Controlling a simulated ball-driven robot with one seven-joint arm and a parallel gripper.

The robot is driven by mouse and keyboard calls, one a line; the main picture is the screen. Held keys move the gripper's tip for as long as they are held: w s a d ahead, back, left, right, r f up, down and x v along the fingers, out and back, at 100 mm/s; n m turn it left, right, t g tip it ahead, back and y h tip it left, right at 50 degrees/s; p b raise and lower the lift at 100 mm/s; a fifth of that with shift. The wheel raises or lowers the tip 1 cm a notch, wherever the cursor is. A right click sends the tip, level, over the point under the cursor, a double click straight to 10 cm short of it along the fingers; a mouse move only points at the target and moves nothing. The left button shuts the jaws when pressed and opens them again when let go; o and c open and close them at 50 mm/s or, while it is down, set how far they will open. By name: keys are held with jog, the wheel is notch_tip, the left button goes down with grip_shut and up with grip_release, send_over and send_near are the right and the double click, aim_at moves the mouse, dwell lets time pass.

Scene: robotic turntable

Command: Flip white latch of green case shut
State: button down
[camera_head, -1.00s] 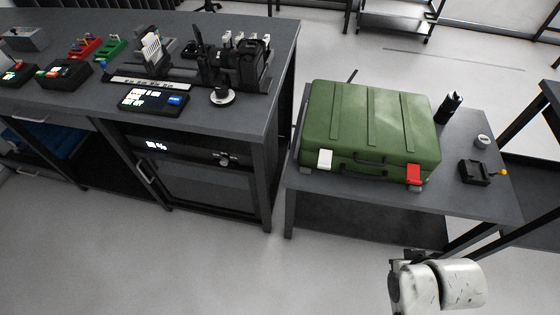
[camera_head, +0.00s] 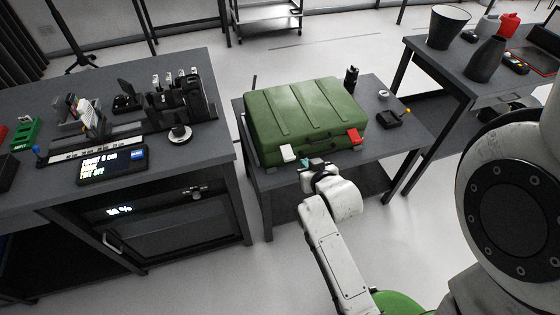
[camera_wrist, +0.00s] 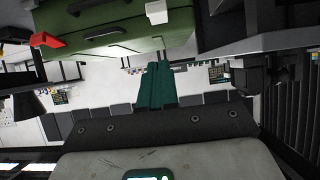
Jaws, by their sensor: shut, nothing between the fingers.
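The green case (camera_head: 305,112) lies closed-looking on the grey side table. Its white latch (camera_head: 288,153) is at the left of its front side, and a red latch (camera_head: 353,136) is at the right. I cannot tell the exact angle of the white latch. My gripper (camera_head: 308,161) is in front of the case, just right of the white latch and apart from it. In the wrist view, the green fingers (camera_wrist: 157,68) are together and empty. The white latch (camera_wrist: 156,12) shows beyond their tips at the top edge, and the red latch (camera_wrist: 45,40) is at upper left.
The side table (camera_head: 405,139) also holds a black bottle (camera_head: 351,79) and a small black device (camera_head: 389,119). A workbench (camera_head: 205,150) stands close at left. Another table (camera_head: 440,70) with containers is at right.

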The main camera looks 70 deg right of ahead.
jog(key=shift+w, duration=0.1)
send_over(291, 157)
jog(key=s+a, duration=0.2)
jog(key=a, duration=0.1)
notch_tip(291, 157, down, 5)
jog(key=shift+s+d+f, duration=0.1)
jog(key=shift+d+f, duration=0.05)
jog(key=shift+f, duration=0.45)
jog(key=shift+d+f, duration=0.15)
jog(key=shift+f, duration=0.45)
jog(key=shift+w+d+f, duration=0.1)
jog(key=shift+w+f, duration=0.1)
jog(key=shift+f, duration=0.45)
jog(key=shift+f, duration=0.15)
jog(key=shift+f+b, duration=0.2)
jog(key=shift+b, duration=0.6)
